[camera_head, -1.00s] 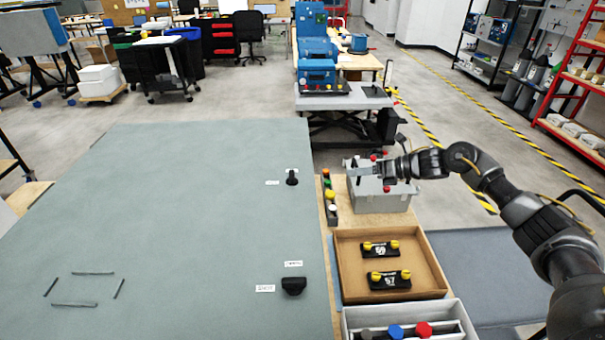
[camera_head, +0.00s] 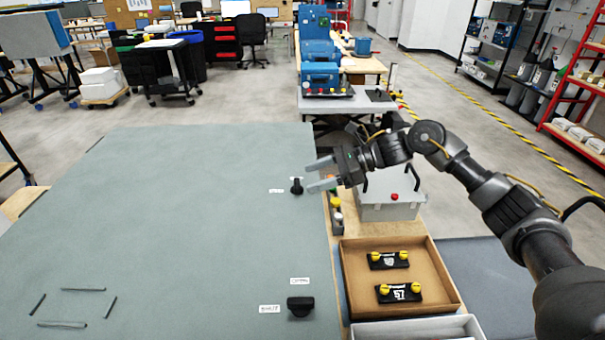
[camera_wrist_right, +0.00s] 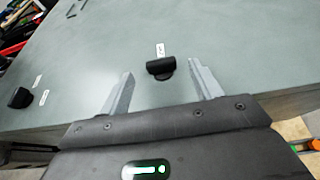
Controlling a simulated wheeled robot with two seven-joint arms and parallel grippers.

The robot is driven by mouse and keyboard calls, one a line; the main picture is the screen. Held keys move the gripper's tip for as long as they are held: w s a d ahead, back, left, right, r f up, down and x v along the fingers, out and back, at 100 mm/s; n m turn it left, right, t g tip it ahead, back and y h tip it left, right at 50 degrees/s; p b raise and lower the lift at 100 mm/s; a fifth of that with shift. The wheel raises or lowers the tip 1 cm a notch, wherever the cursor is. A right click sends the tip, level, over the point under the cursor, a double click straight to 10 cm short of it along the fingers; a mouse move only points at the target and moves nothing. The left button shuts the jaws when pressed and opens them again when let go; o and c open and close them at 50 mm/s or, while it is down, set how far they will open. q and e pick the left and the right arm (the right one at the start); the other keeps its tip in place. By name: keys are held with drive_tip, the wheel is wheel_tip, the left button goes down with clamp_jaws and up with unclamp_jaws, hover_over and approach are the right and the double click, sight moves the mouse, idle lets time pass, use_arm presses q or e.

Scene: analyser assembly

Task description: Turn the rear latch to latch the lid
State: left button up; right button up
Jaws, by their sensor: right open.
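The lid (camera_head: 190,230) is a large flat grey-green panel on the left and middle. The rear latch (camera_head: 297,186) is a small black knob near its right edge, beside a white label. My right gripper (camera_head: 314,177) comes in from the right, open and empty, its fingertips close to this latch. In the right wrist view the latch (camera_wrist_right: 160,67) lies between and slightly beyond the open fingertips (camera_wrist_right: 162,75), its bar crosswise; I see no contact. A second black latch (camera_head: 300,306) sits nearer on the lid, also in the wrist view (camera_wrist_right: 20,97). My left gripper is out of view.
Right of the lid stand a grey box (camera_head: 390,208) with a red knob, under my right forearm, and a wooden tray (camera_head: 452,287) holding two black plates with yellow knobs. A light bin (camera_head: 420,331) is nearer. The lid's surface is mostly bare.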

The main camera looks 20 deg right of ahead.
sight(303, 189)
drive_tip(key=p+x, duration=0.1)
drive_tip(key=x, duration=0.1)
drive_tip(key=shift+w+a, duration=0.1)
drive_tip(key=shift+a, duration=0.2)
drive_tip(key=shift+w+a+f, duration=0.15)
drive_tip(key=shift+a+f, duration=0.25)
drive_tip(key=shift+a, duration=0.15)
drive_tip(key=shift+c, duration=0.4)
